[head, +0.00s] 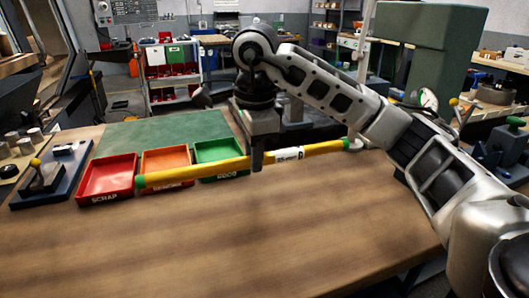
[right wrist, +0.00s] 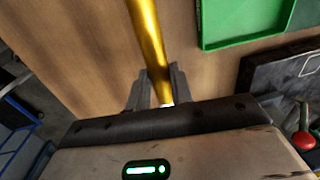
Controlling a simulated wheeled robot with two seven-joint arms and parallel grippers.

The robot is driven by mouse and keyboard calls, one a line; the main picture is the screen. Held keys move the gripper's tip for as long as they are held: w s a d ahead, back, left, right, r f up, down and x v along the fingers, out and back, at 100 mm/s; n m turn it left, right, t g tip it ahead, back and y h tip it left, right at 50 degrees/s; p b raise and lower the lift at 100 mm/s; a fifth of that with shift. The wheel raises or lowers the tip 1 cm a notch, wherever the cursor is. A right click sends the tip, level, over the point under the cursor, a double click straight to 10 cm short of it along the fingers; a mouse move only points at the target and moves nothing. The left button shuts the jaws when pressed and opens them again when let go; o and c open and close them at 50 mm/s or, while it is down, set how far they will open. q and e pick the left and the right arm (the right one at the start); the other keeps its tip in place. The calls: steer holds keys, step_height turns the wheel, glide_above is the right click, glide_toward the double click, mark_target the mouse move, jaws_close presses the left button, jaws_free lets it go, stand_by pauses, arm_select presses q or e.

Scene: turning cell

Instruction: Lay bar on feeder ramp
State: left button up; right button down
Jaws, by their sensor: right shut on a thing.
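The bar (head: 215,168) is long and yellow with green ends and a pale label right of its middle. It is level and runs across the head view in front of the bins. My right gripper (head: 257,160) points down and is shut on the bar near its middle. In the right wrist view the yellow bar (right wrist: 148,40) runs between the two fingers (right wrist: 154,88). Whether the bar clears the table is hard to tell. I cannot pick out a feeder ramp for certain. My left gripper is not in view.
A dark fixture (head: 50,178) is at the left. The table front is clear.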

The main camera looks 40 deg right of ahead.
mark_target(248, 188)
steer(key=shift+w+d+f, duration=0.2)
steer(key=shift+w+f, duration=0.75)
steer(key=shift+f, duration=0.05)
steer(key=shift+w+d+f, duration=0.2)
steer(key=shift+w+f, duration=0.7)
steer(key=shift+f, duration=0.1)
steer(key=shift+f+p, duration=0.4)
steer(key=shift+f, duration=1.1)
steer(key=shift+f, duration=0.2)
steer(key=c, duration=1.2)
jaws_free()
steer(key=shift+s+f, duration=0.15)
steer(key=shift+f, duration=0.1)
steer(key=shift+c, duration=0.2)
steer(key=shift+r, duration=0.1)
